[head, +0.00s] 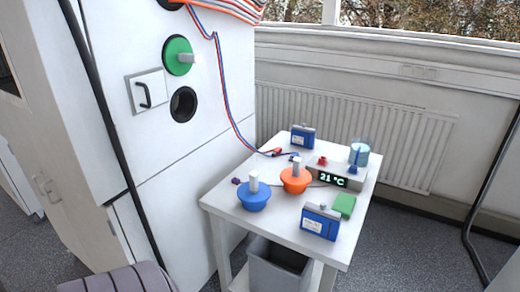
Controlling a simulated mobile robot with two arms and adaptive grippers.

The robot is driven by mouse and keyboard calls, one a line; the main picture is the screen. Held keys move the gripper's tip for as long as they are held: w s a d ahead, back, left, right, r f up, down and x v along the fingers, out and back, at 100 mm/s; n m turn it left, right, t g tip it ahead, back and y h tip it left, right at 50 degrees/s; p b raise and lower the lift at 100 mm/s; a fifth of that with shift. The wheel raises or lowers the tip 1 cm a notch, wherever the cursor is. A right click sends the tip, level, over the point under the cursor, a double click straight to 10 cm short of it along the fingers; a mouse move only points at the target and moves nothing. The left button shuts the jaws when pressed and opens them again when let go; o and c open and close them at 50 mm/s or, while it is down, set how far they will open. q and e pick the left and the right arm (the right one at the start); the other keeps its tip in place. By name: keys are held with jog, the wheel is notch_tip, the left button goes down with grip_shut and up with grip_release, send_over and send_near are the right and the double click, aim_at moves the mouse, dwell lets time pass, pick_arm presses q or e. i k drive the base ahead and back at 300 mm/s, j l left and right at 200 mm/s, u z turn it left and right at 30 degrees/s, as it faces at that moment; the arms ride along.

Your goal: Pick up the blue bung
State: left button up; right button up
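The blue bung (254,198) stands upright on the front left part of the white table (285,222), with its pale grip (254,179) pointing up. An orange bung (296,181) of similar shape stands just behind and to the right of it. Neither of my grippers shows in the head view, so their position relative to the blue bung cannot be seen.
A blue battery box (320,222) and green block (344,205) are at right, with a display unit (335,176) and beaker (359,154) behind. Red and blue leads reach the table from the cabinet (180,180). The cabinet has an open dark port (183,104) and a green bung (178,56).

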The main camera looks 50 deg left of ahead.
aim_at(255, 194)
jog(key=i+l+u, duration=0.1)
jog(key=i+u, duration=0.15)
jog(key=u, duration=0.15)
jog(key=i+l+u, duration=0.15)
jog(key=u, duration=0.2)
jog(key=i+l+u, duration=0.25)
jog(key=u, duration=0.15)
jog(key=i+l+u, duration=0.5)
jog(key=l+u, duration=0.15)
jog(key=u, duration=0.2)
jog(key=i+l+u, duration=0.1)
jog(key=l+u, duration=0.2)
jog(key=u, duration=0.2)
jog(key=l+u, duration=0.75)
jog(key=u, duration=0.2)
